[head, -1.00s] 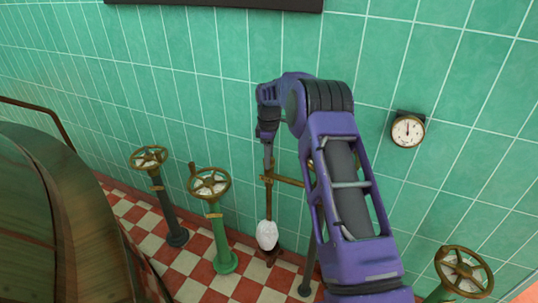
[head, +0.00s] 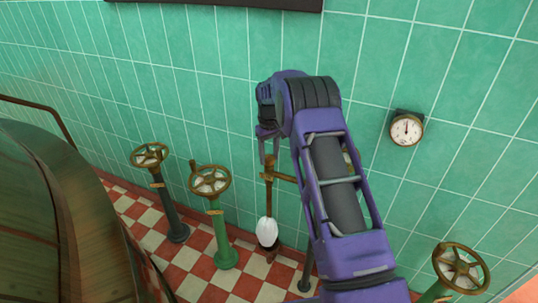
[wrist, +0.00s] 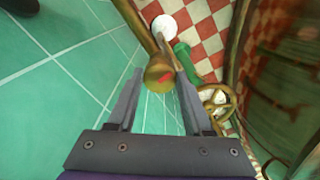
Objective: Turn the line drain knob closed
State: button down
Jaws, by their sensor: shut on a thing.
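The line drain knob is a round brass knob (wrist: 157,70) with a red mark on its face, on a brass pipe in the wrist view. My gripper (wrist: 154,62) has one finger on each side of it and is shut on it. In the head view my gripper (head: 269,150) points down at the top of the vertical brass pipe (head: 268,200); the knob itself is hard to make out there. A white bulb-shaped piece (head: 267,230) is at the pipe's lower end and also shows in the wrist view (wrist: 164,27).
Green-tiled wall behind. A dark handwheel valve (head: 149,156) and a green one (head: 209,181) stand to the left, another handwheel (head: 461,268) at lower right. A gauge (head: 406,129) hangs on the wall. A large rounded vessel (head: 60,230) fills the lower left.

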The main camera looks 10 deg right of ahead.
aim_at(269, 157)
jog(key=shift+m, duration=0.9)
jog(key=shift+c, duration=1.5)
grip_release()
notch_tip(269, 157, up, 18)
jog(key=p, duration=0.2)
jog(key=shift+f, duration=0.25)
